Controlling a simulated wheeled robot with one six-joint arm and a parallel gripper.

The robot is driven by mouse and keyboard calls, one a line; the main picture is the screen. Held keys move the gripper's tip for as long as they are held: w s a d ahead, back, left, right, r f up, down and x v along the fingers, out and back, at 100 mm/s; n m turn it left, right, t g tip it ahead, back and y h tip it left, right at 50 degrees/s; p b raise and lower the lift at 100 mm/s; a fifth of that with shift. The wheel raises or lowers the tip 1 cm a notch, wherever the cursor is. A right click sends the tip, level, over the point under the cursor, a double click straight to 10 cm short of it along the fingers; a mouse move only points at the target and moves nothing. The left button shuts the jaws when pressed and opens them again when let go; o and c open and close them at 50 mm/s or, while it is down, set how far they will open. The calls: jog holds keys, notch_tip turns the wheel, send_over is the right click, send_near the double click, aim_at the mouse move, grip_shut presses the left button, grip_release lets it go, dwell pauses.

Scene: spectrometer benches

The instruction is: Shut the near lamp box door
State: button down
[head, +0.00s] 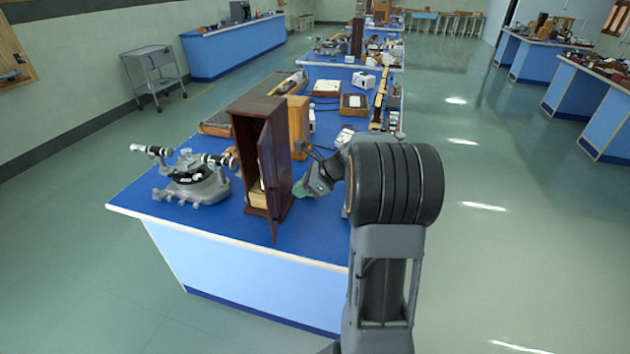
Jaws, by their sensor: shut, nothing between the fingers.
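The near lamp box (258,105) is a tall dark reddish-brown wooden case standing upright near the front edge of the blue bench. Its door (268,180) stands partly open, swung out toward me. A narrow gap shows the dark inside, with a pale wooden piece (258,197) low down. My gripper (302,191) is low over the bench, just right of the box and door, with its fingers shut and empty. I cannot tell whether it touches the box or the door. My arm hides part of the bench to the right.
A grey spectrometer (193,180) with tubes stands left of the box. A lighter wooden case (298,122) stands close behind it. Bare blue bench top (315,238) shows in front; open floor lies to the right.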

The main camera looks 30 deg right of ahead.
aim_at(277, 187)
jog(key=shift+w+a+r+p, duration=0.15)
jog(key=shift+w+a+r, duration=0.1)
jog(key=shift+w+a, duration=0.35)
jog(key=shift+w+a+r+p, duration=0.15)
jog(key=shift+w+a+r, duration=0.15)
jog(key=shift+a, duration=0.35)
jog(key=shift+d, duration=0.1)
